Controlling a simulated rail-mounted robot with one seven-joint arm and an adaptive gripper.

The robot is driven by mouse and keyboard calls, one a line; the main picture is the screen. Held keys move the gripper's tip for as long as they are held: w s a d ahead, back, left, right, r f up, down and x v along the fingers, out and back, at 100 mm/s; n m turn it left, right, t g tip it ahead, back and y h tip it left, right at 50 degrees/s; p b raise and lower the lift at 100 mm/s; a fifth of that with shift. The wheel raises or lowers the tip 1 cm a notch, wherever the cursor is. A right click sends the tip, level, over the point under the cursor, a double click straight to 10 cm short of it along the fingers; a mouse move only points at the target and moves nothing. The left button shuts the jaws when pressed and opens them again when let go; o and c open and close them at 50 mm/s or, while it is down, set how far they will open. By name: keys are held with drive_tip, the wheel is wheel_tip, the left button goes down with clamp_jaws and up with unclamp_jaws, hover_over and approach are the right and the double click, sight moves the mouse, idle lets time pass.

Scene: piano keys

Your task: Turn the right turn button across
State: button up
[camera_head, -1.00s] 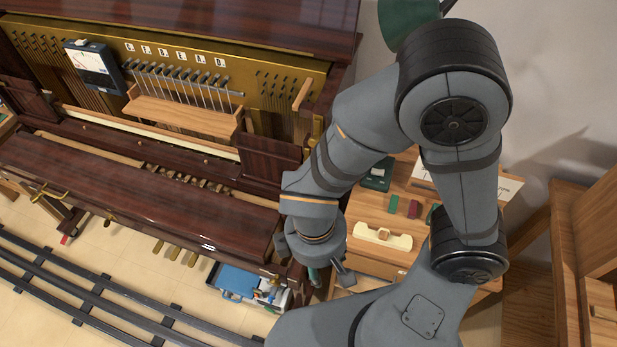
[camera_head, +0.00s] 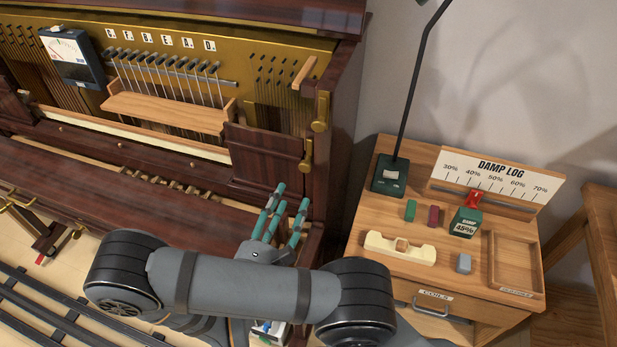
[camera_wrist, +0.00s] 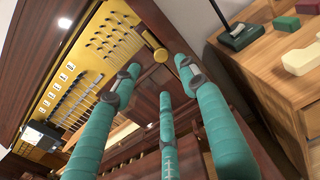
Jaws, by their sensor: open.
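Two brass fittings are on the piano's right side in the head view: an upper one (camera_head: 320,112) standing upright on the case edge and a lower one (camera_head: 306,155) by the dark panel's right end. I cannot tell for certain which is the right turn button. In the wrist view one brass fitting with a round end (camera_wrist: 160,54) shows just beyond the fingertips. My gripper (camera_head: 287,200) has three teal fingers, spread open and empty, below the lower fitting. It also shows in the wrist view (camera_wrist: 160,76), apparently apart from the brass.
The dark panel (camera_head: 266,158) and piano case lie close to the fingers. Right of the piano stands a wooden cabinet (camera_head: 375,290) with a lamp base (camera_head: 390,175), a cream block (camera_head: 400,248) and a damp log board (camera_head: 497,180). A gap separates cabinet and piano.

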sight(304, 168)
drive_tip(key=p+x, duration=0.2)
drive_tip(key=x, duration=0.6)
drive_tip(key=shift+w+d, duration=0.25)
drive_tip(key=shift+w+d+p, duration=0.2)
drive_tip(key=shift+w+p, duration=0.15)
drive_tip(key=shift+w, duration=0.3)
drive_tip(key=shift+c, duration=1.4)
drive_tip(key=c, duration=0.7)
clamp_jaws()
